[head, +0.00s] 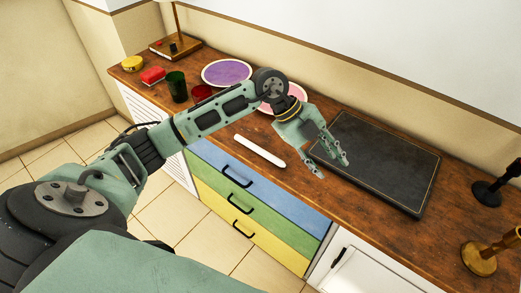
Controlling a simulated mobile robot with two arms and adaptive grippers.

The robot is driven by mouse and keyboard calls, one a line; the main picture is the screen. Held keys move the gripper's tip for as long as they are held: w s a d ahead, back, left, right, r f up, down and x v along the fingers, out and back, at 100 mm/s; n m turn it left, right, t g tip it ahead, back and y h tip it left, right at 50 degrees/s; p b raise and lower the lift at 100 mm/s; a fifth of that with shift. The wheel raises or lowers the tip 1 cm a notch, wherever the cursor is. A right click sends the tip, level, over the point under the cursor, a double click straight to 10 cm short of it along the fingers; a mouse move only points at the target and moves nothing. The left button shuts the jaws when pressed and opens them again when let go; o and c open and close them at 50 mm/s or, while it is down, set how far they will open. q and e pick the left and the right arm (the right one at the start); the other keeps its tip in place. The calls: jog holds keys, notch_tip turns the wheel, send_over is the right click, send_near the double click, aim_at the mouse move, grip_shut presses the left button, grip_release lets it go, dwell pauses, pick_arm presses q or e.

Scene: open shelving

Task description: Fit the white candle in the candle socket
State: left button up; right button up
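The white candle (260,151) lies flat on the wooden counter near its front edge, just left of my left gripper. My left gripper (333,169) is above the counter by the left edge of a black board, with its fingers apart and nothing between them. It does not touch the candle. A wooden stand with a round base (478,260) and a dark stand (487,193) are at the right, both partly cut off by the picture edge. I cannot tell which, if either, is the candle socket. My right gripper is not in view.
The black board (385,160) covers much of the counter's right half. A purple plate (227,73), a pink plate (293,93), a dark green cup (177,87), a red item (153,75) and a yellow item (132,63) stand behind or left of my arm. Coloured drawers (255,205) are below.

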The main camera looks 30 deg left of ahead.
aim_at(260, 148)
pick_arm(q)
jog(key=a+n+y, duration=0.1)
jog(key=a, duration=0.3)
jog(key=a+y, duration=0.2)
jog(key=a, duration=0.2)
jog(key=w+a+n+y, duration=0.1)
jog(key=a+y, duration=0.1)
jog(key=a, duration=0.2)
jog(key=shift+a+f+n+g, duration=0.3)
jog(key=shift+a+f+g, duration=0.05)
jog(key=shift+f+g, duration=0.05)
jog(key=a+y, duration=0.1)
jog(key=a, duration=0.1)
jog(key=a+n+y, duration=0.1)
jog(key=a, duration=0.1)
jog(key=a+r+n, duration=0.1)
jog(key=a, duration=0.2)
jog(key=shift+s+g+y, duration=0.4)
notch_tip(260, 148, down, 7)
jog(key=shift+f+p, duration=0.1)
jog(key=shift+p, duration=0.85)
jog(key=shift+w+f, duration=0.1)
jog(key=shift+f, duration=0.05)
grip_shut()
